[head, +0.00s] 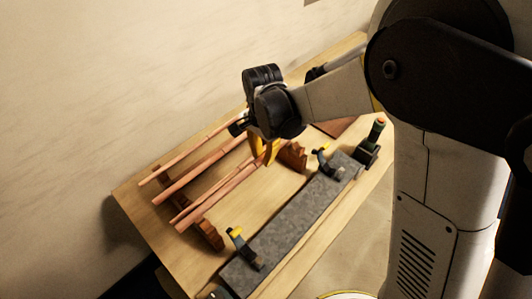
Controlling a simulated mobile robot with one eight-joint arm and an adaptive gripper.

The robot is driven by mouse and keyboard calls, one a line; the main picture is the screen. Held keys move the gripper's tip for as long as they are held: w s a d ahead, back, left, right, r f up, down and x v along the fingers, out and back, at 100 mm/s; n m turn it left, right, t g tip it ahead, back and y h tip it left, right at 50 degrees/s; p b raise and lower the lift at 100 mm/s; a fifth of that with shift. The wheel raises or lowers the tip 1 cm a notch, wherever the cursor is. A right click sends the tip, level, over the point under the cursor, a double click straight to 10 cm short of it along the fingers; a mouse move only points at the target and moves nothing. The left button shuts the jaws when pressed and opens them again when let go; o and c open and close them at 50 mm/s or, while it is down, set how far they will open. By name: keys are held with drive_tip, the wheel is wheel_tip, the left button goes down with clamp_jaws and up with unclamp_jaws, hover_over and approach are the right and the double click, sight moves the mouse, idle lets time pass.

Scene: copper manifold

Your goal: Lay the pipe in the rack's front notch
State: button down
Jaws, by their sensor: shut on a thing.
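Several copper pipes lie side by side over a brown wooden notched rack, whose left support (208,234) and right support (293,157) both show in the head view. My gripper (264,156), with yellow fingers, is over the right part of the pipes and shut on the frontmost copper pipe (212,204). This pipe runs from lower left to upper right, close beside a thinner pipe (190,209). Its left end is near the front part of the left support. I cannot tell whether it touches a notch. My wrist hides the right ends of the pipes.
A grey slab (290,222) lies along the front of the wooden table (140,211), with a yellow-tipped clamp (244,247) at its left and another clamp (324,161) at its right. A bare wall is behind.

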wheel_tip(320, 180, down, 10)
drive_tip(key=b, duration=0.7)
drive_tip(key=shift+r, duration=0.2)
drive_tip(key=c, duration=1)
unclamp_jaws()
drive_tip(key=shift+r, duration=0.15)
drive_tip(key=shift+r+p, duration=2.3)
drive_tip(key=shift+r, duration=1.15)
